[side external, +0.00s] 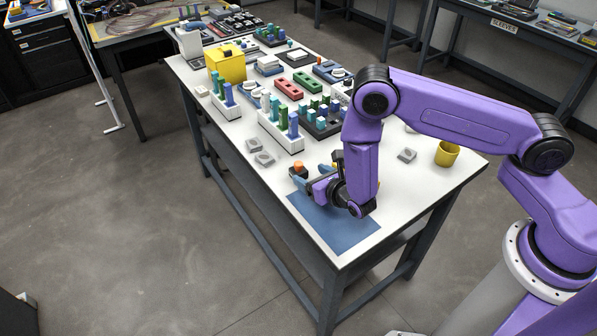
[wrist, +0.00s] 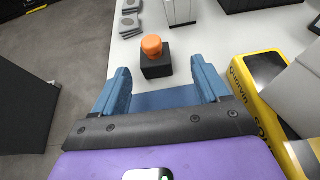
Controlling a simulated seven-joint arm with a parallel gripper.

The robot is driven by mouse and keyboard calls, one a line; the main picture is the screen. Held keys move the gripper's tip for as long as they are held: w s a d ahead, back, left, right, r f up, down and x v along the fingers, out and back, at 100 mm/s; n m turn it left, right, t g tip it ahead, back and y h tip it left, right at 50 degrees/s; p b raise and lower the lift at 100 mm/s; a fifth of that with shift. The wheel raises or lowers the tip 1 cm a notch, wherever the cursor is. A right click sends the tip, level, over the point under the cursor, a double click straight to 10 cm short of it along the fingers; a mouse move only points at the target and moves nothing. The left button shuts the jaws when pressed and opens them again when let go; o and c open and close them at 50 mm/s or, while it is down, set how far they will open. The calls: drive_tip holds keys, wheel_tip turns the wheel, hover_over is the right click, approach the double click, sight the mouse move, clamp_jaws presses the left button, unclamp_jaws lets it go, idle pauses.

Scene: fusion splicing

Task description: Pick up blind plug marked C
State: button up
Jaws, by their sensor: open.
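No marking C is legible on anything, so I cannot tell for sure which piece is the blind plug. An orange rounded plug-like piece (side external: 298,165) stands on a small black block (side external: 297,174) near the blue mat (side external: 335,222). In the wrist view the orange piece (wrist: 151,45) sits upright on the black block (wrist: 157,66), beyond my fingers. My gripper (side external: 316,174) is low over the mat's far end. Its two blue fingers are apart and empty in the wrist view (wrist: 160,72), with the block ahead of the gap.
Small grey square blocks (side external: 264,158) lie left of the orange piece; another (side external: 407,154) lies right. White racks of coloured cylinders (side external: 281,132) stand behind. A yellow cup (side external: 447,153) is near the right edge. A yellow-and-grey case (wrist: 258,88) is close to the right finger.

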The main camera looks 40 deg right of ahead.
sight(303, 174)
drive_tip(key=shift+a+f+x, duration=0.1)
drive_tip(key=shift+a+x, duration=0.05)
drive_tip(key=shift+x, duration=1.15)
drive_tip(key=shift+a+f+x, duration=0.1)
drive_tip(key=shift+x, duration=1.2)
drive_tip(key=c, duration=1.1)
